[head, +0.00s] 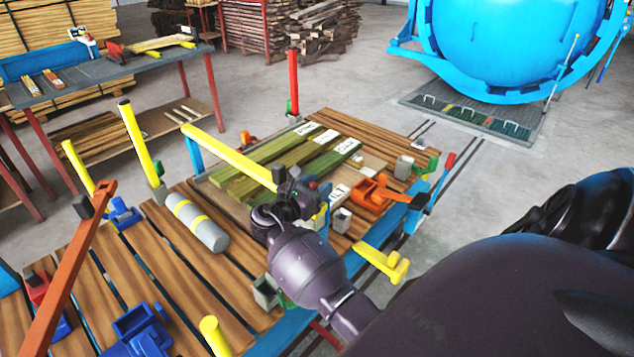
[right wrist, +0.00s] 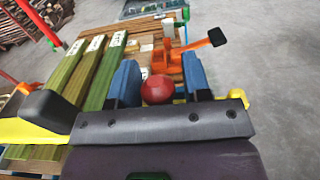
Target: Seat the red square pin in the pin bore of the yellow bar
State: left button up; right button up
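A long yellow bar (head: 232,153) lies across the green timbers in the head view, and its near end is hidden by my right gripper. A yellow piece with a black block, probably this bar, shows at the left of the right wrist view (right wrist: 30,130). My right gripper (head: 312,190) is over the bar's near end. In the right wrist view its blue fingers (right wrist: 160,80) stand apart on either side of a round red knob (right wrist: 157,90), probably the red pin's head. A gap shows beside the knob. The square shank and the bore are hidden. My left gripper is out of view.
An orange clamp (head: 372,192) with a black-tipped handle stands right of the gripper. Green timbers (head: 262,160) lie behind it. A grey cylinder (head: 197,222) lies on the slatted deck to the left. A rust-coloured lever (head: 65,270) rises at front left. A yellow handle (head: 382,262) projects at right.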

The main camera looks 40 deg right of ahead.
jog(key=shift+r, duration=0.15)
jog(key=shift+a, duration=0.25)
jog(key=s+a, duration=0.1)
jog(key=a, duration=1)
jog(key=shift+a, duration=0.25)
jog(key=w+a+f+m+t+y, duration=0.2)
jog(key=w+a+m+t+y, duration=0.2)
jog(key=w+m+t+y, duration=0.3)
jog(key=s+a+f+m+t+y, duration=0.2)
jog(key=a+f+m+t+y, duration=0.25)
jog(key=y, duration=0.25)
jog(key=s+d+f+m+g+y, duration=0.1)
jog(key=s+f, duration=0.5)
jog(key=s, duration=0.6)
jog(key=s+d+f+m+y, duration=0.2)
jog(key=s+f+m, duration=0.3)
jog(key=s, duration=0.8)
jog(key=shift+s+f+g+y, duration=0.2)
jog(key=shift+f+g+y, duration=0.15)
jog(key=shift+y, duration=0.05)
